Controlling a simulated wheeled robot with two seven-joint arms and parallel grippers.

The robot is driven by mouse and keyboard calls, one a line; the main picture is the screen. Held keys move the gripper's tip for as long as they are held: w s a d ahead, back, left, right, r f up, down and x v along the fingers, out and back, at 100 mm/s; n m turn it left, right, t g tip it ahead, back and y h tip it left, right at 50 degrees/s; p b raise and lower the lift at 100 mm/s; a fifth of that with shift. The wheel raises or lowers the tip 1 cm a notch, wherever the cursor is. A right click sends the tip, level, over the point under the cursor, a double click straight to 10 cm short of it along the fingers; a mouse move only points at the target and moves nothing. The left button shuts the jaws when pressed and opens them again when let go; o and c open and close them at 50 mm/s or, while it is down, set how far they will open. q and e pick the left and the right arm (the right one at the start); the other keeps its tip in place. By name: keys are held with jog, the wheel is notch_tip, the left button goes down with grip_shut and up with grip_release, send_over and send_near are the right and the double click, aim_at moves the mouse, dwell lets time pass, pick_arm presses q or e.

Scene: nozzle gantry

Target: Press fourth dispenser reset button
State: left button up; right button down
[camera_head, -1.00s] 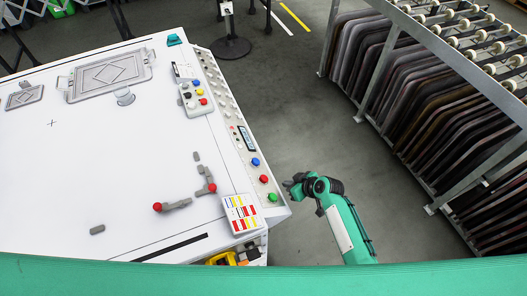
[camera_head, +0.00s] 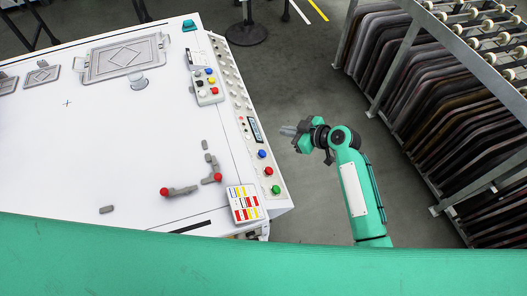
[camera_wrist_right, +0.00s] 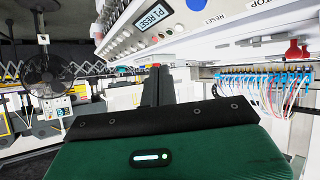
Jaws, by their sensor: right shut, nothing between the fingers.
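The control panel strip (camera_head: 226,62) runs along the right edge of the white table and carries a row of small pale buttons (camera_head: 236,88); which one is fourth is too small to tell. Nearer along the strip are a small display (camera_head: 255,129), a blue button (camera_head: 262,154), a red button and a green button. My left gripper is not in view.
A rack of dark panels (camera_head: 402,75) stands at the right, with grey floor between it and the table. A control box (camera_head: 206,85) with coloured buttons and a coloured chart (camera_head: 243,203) lie on the table. A black post base (camera_head: 246,34) stands beyond.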

jog(key=shift+f, duration=0.1)
jog(key=b, duration=0.4)
send_near(262, 150)
jog(key=w+a, duration=0.1)
jog(key=w+a+f, duration=0.1)
jog(key=w+a, duration=0.1)
jog(key=shift+w+a, duration=0.15)
jog(key=shift+w, duration=0.2)
jog(key=shift+s+a+f, duration=0.15)
jog(key=shift+a+f, duration=0.15)
jog(key=shift+a, duration=0.05)
dwell(1.1)
jog(key=shift+s+a+f+b, duration=0.1)
jog(key=shift+a+f+b, duration=0.2)
jog(key=shift+b, duration=0.25)
jog(key=shift+s+a+f+b, duration=0.1)
jog(key=shift+a+f+b, duration=0.1)
jog(key=shift+f+b, duration=0.25)
dwell(0.5)
jog(key=shift+r, duration=0.1)
jog(key=shift+d+r+p, duration=0.5)
jog(key=shift+r, duration=0.15)
